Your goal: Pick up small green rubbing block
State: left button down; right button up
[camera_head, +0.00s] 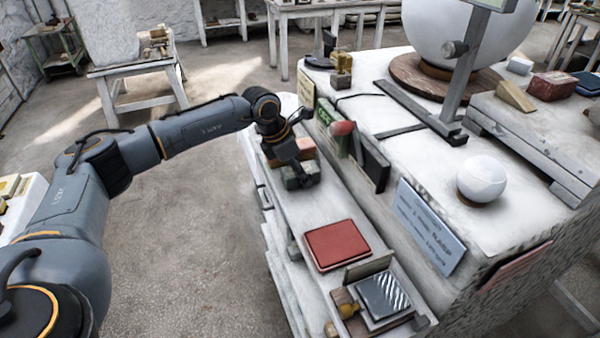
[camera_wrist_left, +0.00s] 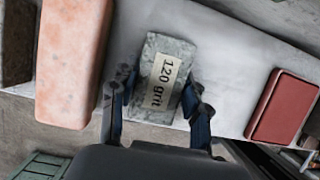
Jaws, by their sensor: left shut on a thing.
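The small green rubbing block (camera_wrist_left: 172,62) is grey-green and speckled, with a pale label reading "120 grit". In the left wrist view it sits between the two fingers of my left gripper (camera_wrist_left: 158,98), which is shut on it. In the head view my left gripper (camera_head: 297,167) points down over the block (camera_head: 301,181) at the white side shelf. I cannot tell whether the block still touches the shelf. My right gripper is not in view.
A pink-orange block (camera_wrist_left: 73,60) lies left of the green one, with a dark block (camera_wrist_left: 17,40) beyond it. A red pad (camera_head: 337,244) lies nearer on the shelf. A white ball (camera_head: 482,179) and a large sphere stand on the higher table. Bare shelf separates block and pad.

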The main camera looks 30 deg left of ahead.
pick_arm(q)
jog(key=shift+r+b, duration=0.3)
jog(key=shift+r, duration=0.25)
jog(key=r, duration=0.1)
jog(key=r+b, duration=0.1)
jog(key=shift+s+r, duration=0.2)
jog(key=shift+r, duration=0.1)
jog(key=s+r+b, duration=0.3)
jog(key=s+r, duration=0.6)
jog(key=s, duration=0.4)
jog(key=shift+s+r, duration=0.2)
jog(key=shift+s, duration=0.15)
jog(key=shift+d, duration=0.1)
jog(key=c, duration=1.4)
grip_release()
jog(key=c, duration=0.5)
